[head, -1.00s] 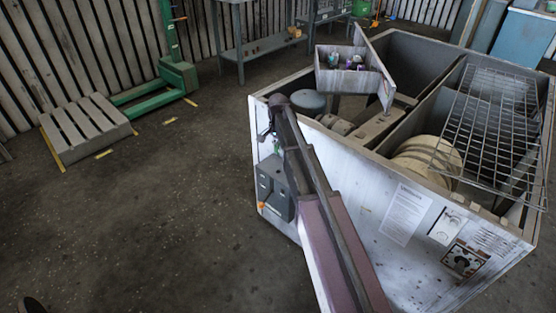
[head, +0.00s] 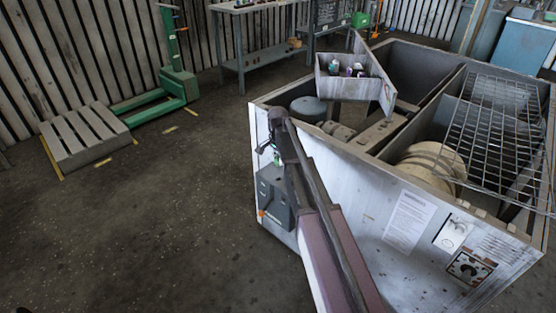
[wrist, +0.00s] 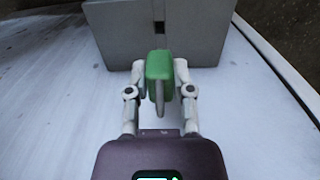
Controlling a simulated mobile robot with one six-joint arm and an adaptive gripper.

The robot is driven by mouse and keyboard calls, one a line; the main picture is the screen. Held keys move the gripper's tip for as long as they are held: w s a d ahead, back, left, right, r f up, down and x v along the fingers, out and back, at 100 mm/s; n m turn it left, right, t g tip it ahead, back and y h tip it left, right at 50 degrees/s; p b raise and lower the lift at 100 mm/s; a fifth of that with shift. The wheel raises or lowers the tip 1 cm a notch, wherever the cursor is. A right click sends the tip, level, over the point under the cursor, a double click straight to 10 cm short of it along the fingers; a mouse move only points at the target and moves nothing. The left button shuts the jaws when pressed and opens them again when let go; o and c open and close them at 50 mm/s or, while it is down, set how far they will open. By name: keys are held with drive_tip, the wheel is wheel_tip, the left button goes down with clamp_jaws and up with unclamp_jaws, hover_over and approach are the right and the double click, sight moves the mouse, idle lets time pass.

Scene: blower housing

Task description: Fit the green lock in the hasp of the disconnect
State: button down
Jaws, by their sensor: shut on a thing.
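The green lock (wrist: 159,66) is held between the two fingers of my gripper (wrist: 159,72) in the wrist view. Its grey shackle points back toward my wrist. The disconnect is a grey box (wrist: 205,32) just beyond the lock, with a small dark slot in its face. The lock appears in front of that slot; whether they touch I cannot tell. In the head view the disconnect (head: 271,196) is on the left end of the white housing, and my gripper (head: 275,151) is above it, partly hidden by my arm. The hasp is not clearly distinguishable.
The white blower housing (head: 350,200) fills the right, open on top, with a wire rack (head: 495,135) across it and a bin of small items (head: 350,84) at its far edge. A pallet (head: 85,138) and green lift (head: 175,85) stand left. Floor between is clear.

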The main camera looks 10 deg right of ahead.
drive_tip(key=shift+f+b, duration=2.25)
drive_tip(key=shift+f, duration=0.25)
drive_tip(key=shift+f, duration=0.2)
drive_tip(key=shift+f+b, duration=1.35)
drive_tip(key=shift+b, duration=0.25)
idle(0.5)
drive_tip(key=shift+c, duration=2)
unclamp_jaws()
drive_tip(key=shift+r, duration=0.2)
